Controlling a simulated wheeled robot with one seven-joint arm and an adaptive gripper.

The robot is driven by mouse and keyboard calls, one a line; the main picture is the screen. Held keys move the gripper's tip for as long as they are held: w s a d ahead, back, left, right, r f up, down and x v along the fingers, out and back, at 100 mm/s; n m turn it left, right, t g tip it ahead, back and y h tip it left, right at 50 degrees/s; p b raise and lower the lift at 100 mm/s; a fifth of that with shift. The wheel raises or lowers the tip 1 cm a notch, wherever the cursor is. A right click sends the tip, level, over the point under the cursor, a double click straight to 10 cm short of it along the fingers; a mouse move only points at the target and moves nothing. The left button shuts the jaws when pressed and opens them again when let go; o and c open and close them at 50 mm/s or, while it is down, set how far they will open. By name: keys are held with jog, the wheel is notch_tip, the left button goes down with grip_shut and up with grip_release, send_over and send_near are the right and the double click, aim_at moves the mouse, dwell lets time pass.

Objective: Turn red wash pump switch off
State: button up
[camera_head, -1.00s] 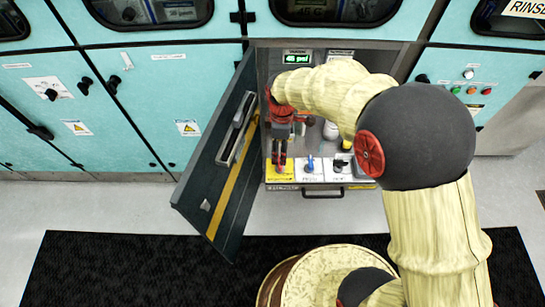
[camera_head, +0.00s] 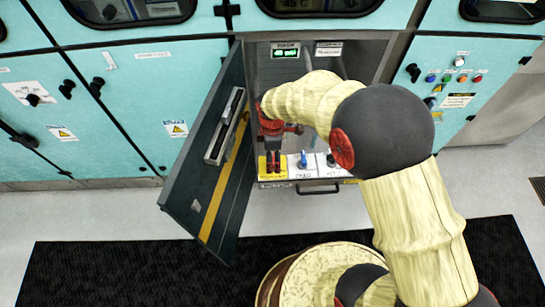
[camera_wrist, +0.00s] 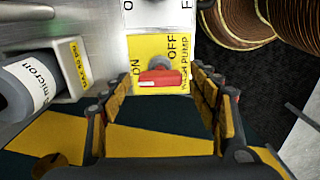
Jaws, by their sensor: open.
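The red wash pump switch (camera_wrist: 160,77) is a bar handle on a yellow plate (camera_wrist: 147,52) marked ON, OFF and WASH PUMP, in the wrist view. Its bar lies roughly crosswise in the picture, with ON beside its left end and OFF above its right end. My gripper (camera_wrist: 163,84) is open, with one finger on each side of the switch. I cannot tell whether the fingers touch it.
A blue switch (camera_head: 303,159) and a black switch (camera_head: 331,160) sit on white plates to the right. The open cabinet door (camera_head: 208,170) stands close on the left. A grey cylinder (camera_wrist: 28,82) labelled micron is left in the wrist view.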

jog(key=shift+c, duration=0.4)
jog(key=c, duration=1.1)
jog(key=m+p, duration=0.3)
jog(key=shift+r+m, duration=0.2)
jog(key=shift+m, duration=0.1)
jog(key=m+p, duration=0.3)
jog(key=m, duration=0.2)
jog(key=m+p, duration=0.2)
jog(key=m, duration=0.2)
jog(key=shift+m, duration=0.4)
jog(key=shift+f+m+p, duration=0.15)
jog(key=shift+m+p, duration=0.75)
jog(key=shift+m, duration=1.3)
